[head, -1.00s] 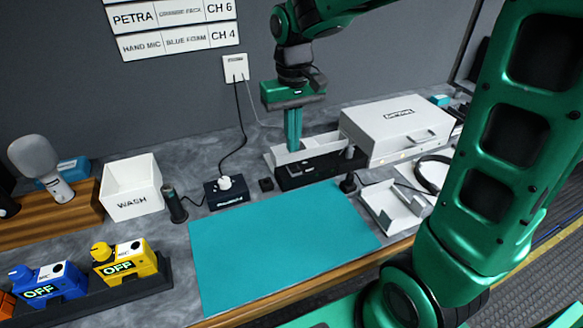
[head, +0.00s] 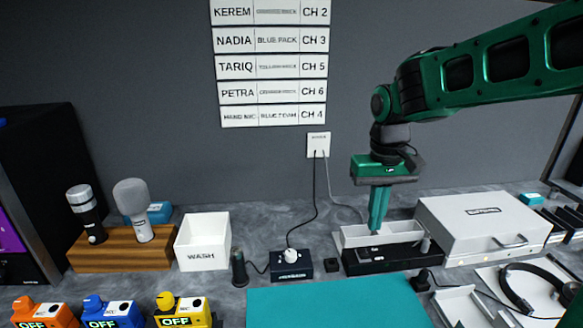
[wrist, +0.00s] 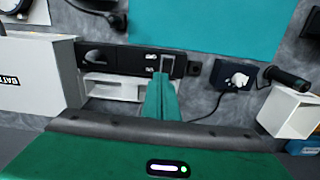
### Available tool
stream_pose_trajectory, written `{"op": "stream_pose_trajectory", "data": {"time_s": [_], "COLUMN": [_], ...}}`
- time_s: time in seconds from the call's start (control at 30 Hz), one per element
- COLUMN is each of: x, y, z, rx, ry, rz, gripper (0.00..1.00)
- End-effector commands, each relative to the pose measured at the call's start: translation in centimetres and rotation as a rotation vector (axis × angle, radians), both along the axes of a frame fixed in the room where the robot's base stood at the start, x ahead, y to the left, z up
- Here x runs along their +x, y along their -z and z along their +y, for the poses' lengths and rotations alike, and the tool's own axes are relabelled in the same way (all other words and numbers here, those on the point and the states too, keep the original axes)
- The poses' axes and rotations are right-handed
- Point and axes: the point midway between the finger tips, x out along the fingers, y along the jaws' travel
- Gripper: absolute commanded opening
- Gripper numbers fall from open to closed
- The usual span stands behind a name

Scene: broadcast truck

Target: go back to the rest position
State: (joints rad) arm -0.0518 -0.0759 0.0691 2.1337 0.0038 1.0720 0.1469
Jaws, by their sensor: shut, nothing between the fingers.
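My gripper (head: 378,220) is green, points down and is shut with nothing between its fingers. In the head view its fingertips are just above or in front of the white tray (head: 408,232) and the black charger-like block (head: 362,262) in front of it. The wrist view shows the closed fingers (wrist: 162,85) over the same black block (wrist: 125,60); I cannot tell whether they touch it. My arm reaches in from the upper right of the head view.
A white case (head: 480,225) stands right of the gripper. A WASH bin (head: 203,243), a black box with a white knob (head: 291,266) and a wooden stand with microphones (head: 110,258) stand left. The teal mat (head: 330,305) is bare. Several coloured packs line the front left.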

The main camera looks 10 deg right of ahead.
Motion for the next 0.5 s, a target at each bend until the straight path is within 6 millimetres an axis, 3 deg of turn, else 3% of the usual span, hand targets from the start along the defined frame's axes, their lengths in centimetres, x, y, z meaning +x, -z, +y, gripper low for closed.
{"op": "stream_pose_trajectory", "data": {"time_s": [0.17, 0.3, 0.5], "x": [-5.4, -11.8, -19.4], "y": [0.0, 1.0, 3.0], "z": [-6.8, -11.8, -15.1], "rx": [-0.019, -0.019, 0.0], "ry": [0.157, 0.307, 0.465], "rz": [-0.007, -0.006, 0.001], "gripper": [0.0, 0.0, 0.0]}}
